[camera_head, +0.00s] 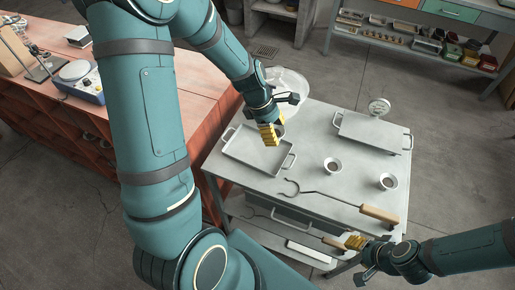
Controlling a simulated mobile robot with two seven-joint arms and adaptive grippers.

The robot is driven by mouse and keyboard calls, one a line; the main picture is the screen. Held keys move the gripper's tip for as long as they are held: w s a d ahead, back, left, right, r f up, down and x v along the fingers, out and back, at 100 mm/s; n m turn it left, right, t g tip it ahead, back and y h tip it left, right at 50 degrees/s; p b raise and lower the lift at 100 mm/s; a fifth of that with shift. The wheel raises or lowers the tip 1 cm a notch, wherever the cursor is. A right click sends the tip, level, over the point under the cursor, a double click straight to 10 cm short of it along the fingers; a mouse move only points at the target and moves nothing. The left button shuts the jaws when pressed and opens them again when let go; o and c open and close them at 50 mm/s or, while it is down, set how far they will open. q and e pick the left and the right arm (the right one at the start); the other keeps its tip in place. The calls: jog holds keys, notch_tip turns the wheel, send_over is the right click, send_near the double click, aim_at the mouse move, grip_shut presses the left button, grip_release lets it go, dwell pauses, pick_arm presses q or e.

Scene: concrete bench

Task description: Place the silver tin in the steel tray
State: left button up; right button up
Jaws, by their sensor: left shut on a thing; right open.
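The steel tray (248,153) is a shallow grey tray with loop handles, lying on the left part of the metal cart top. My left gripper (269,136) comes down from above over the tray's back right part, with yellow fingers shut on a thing. A small grey rounded part of what looks like the silver tin (281,130) shows beside the fingers; the rest is hidden. I cannot tell whether it touches the tray. My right gripper (355,242) is open and empty near the cart's front right edge, by the wooden handle of a hook.
Two small cups with brown contents (332,166) (388,182) stand mid-cart. The hook tool (325,194) lies along the front.

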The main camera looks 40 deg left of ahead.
pick_arm(q)
jog(key=shift+a+r+n+t, duration=0.2)
jog(key=shift+a+n+t, duration=0.15)
jog(key=shift+n, duration=0.25)
jog(key=shift+a+n, duration=0.15)
jog(key=shift+n, duration=0.15)
jog(key=b, duration=0.2)
send_over(274, 155)
jog(key=a, duration=0.1)
jog(key=f, duration=0.5)
jog(key=shift+s+f, duration=0.3)
jog(key=shift+s, duration=0.1)
jog(key=shift+f+b, duration=0.7)
jog(key=shift+f, duration=1.4)
jog(key=shift+f, duration=0.2)
jog(key=o, duration=1.1)
jog(key=shift+o, duration=0.2)
jog(key=shift+r, duration=0.1)
